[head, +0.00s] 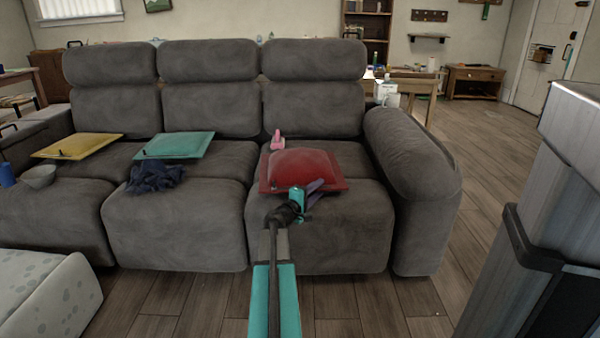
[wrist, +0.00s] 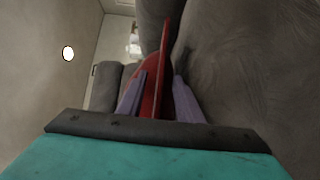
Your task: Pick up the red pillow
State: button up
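The red pillow (head: 298,167) lies on the right seat of the grey sofa. My gripper (head: 316,187), with purple fingers, is at its front right edge. In the wrist view the pillow (wrist: 153,88) shows edge-on between the two fingers of my gripper (wrist: 160,76). The fingers stand apart, one on each side of the pillow edge, and look open. A narrow gap shows by the left finger; I cannot tell whether the right finger touches the pillow.
A pink object (head: 277,141) stands behind the red pillow. A teal pillow (head: 178,145), a dark blue cloth (head: 154,177) and a yellow pillow (head: 78,145) lie farther left on the sofa (head: 175,230). Its padded armrest (head: 410,155) rises to the right.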

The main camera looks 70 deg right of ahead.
dwell(0.3)
grip_shut()
jog(key=shift+r, duration=0.1)
notch_tip(320, 180, up, 18)
jog(key=p, duration=0.7)
dwell(0.6)
